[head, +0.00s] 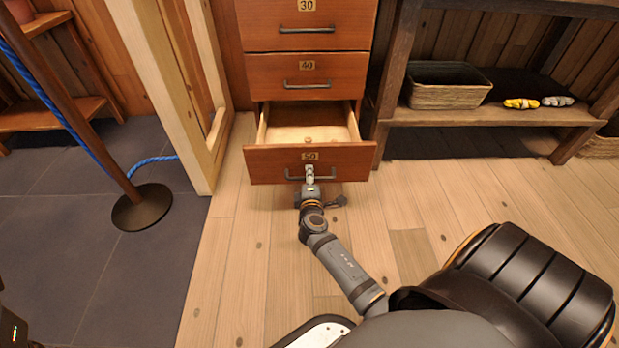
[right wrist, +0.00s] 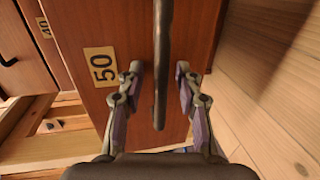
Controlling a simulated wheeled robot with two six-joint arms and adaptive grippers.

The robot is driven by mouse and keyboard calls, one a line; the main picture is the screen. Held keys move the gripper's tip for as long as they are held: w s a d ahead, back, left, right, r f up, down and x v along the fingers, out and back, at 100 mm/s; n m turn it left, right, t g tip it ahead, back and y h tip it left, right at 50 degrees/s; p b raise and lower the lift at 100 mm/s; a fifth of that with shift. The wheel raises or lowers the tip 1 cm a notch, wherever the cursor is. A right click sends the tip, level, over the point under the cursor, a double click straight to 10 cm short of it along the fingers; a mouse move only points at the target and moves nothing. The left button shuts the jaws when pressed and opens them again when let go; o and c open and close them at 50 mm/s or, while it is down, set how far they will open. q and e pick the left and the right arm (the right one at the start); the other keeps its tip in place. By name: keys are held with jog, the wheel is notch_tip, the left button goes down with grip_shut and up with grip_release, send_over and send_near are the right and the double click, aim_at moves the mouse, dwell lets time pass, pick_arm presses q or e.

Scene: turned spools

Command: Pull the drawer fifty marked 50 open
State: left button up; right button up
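The drawer marked 50 (head: 268,165) is the lowest in the wooden cabinet and stands pulled out, its inside showing. Its front also shows in the right wrist view (right wrist: 132,40), with the number plate 50 (right wrist: 101,66). My right gripper (head: 310,174) is at the drawer's dark bar handle (head: 327,176). In the right wrist view its two fingers (right wrist: 158,72) are apart, one on each side of the handle (right wrist: 159,100), with a gap visible on both sides. My left gripper is not in view.
Drawers 40 (head: 345,72) and 30 (head: 350,25) above are shut. A small round thing (head: 308,139) lies in the open drawer. A wooden frame (head: 170,90) stands left; a shelf (head: 540,113) with a basket (head: 447,93) stands right. Floor in front is clear.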

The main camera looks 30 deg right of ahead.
jog(key=v, duration=0.7)
jog(key=shift+s, duration=0.25)
jog(key=shift+a+r, duration=0.15)
